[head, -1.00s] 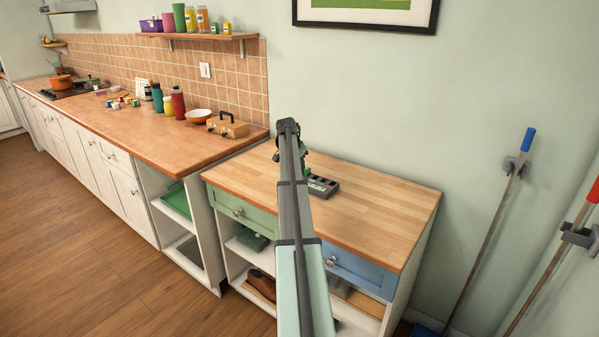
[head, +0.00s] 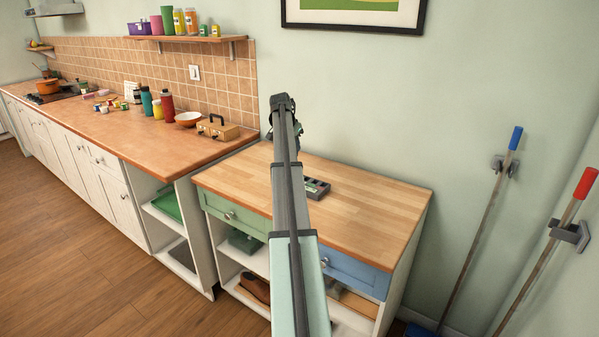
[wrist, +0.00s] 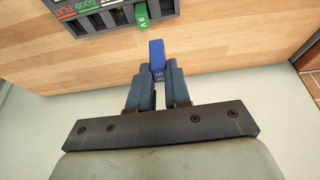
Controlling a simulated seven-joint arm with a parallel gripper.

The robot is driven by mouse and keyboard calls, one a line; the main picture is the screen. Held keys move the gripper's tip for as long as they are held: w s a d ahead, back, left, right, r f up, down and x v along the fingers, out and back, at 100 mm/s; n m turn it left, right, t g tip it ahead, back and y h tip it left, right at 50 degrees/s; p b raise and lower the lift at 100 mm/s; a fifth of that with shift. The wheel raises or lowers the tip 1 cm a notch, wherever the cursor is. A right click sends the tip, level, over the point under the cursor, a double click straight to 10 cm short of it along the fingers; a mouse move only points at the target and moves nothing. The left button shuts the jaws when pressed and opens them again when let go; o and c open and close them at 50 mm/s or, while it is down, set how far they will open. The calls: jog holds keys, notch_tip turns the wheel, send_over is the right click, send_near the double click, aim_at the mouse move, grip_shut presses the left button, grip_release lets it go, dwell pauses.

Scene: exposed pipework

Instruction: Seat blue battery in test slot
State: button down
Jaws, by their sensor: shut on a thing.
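In the wrist view my gripper (wrist: 158,80) is shut on the blue battery (wrist: 157,52), which sticks out past the fingertips. The dark grey tester (wrist: 165,8) lies on the wooden top above it in the picture, with green "GOOD" and red "FLAT" labels. A green battery marked 9 V (wrist: 141,15) sits at the tester's near edge. The blue battery appears apart from the tester. The test slot itself cannot be made out. In the head view the tester (head: 317,188) shows partly behind my arm, which hides the blue battery.
The wooden top (head: 375,212) is clear to the right of the tester. The longer counter (head: 130,130) at left holds bottles, a bowl and a wooden box (head: 217,130). Two long-handled tools hang on the right wall.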

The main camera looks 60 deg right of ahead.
jog(key=s, duration=0.6)
send_near(309, 179)
jog(key=d, duration=0.2)
jog(key=shift+a+f, duration=0.1)
jog(key=shift+f, duration=1.95)
jog(key=shift+f, duration=0.15)
jog(key=c, duration=1.4)
grip_release()
jog(key=shift+o, duration=0.2)
jog(key=v, duration=1.2)
